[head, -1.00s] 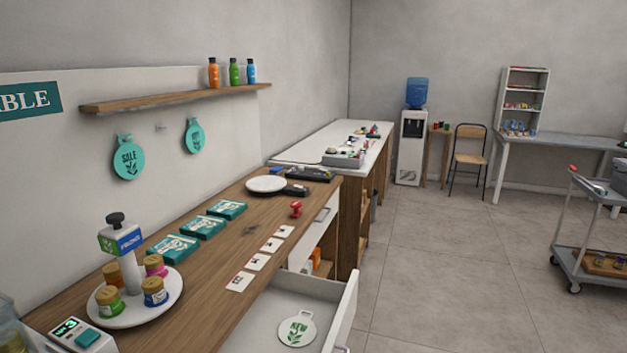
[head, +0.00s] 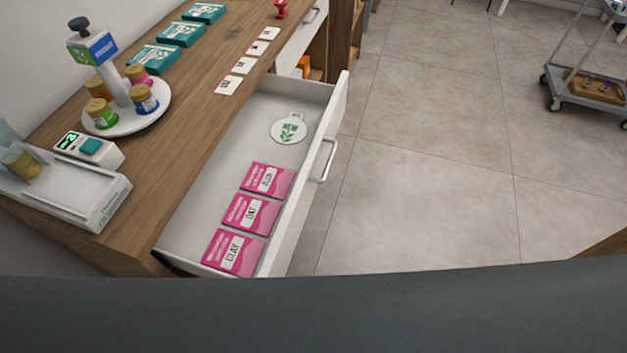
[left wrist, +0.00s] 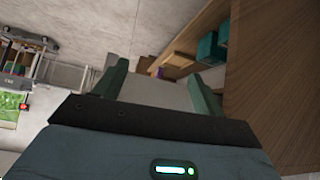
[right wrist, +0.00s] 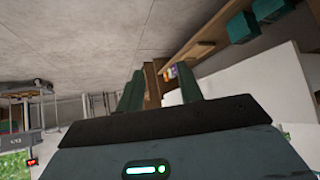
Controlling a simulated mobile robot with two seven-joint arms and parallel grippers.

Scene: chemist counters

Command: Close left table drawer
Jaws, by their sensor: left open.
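The white table drawer (head: 310,190) stands pulled out from the wooden counter (head: 215,125) in the head view. Its front panel has a metal handle (head: 328,160) on the outer side. Inside lie three pink packets (head: 250,214) and a round white tag with a green leaf print (head: 289,130). Neither gripper shows in the head view. My left gripper (left wrist: 158,72) has its fingers apart and nothing between them, with the counter's wood at the right of its view. My right gripper (right wrist: 160,75) also has its fingers apart and empty, with a white surface to its right.
On the counter stand a round white stand with several jars (head: 140,115), a card reader (head: 88,148), teal boxes (head: 180,34) and white cards (head: 243,65). A grey cart (head: 590,90) stands at the far right. The tiled floor (head: 430,150) beside the drawer is clear.

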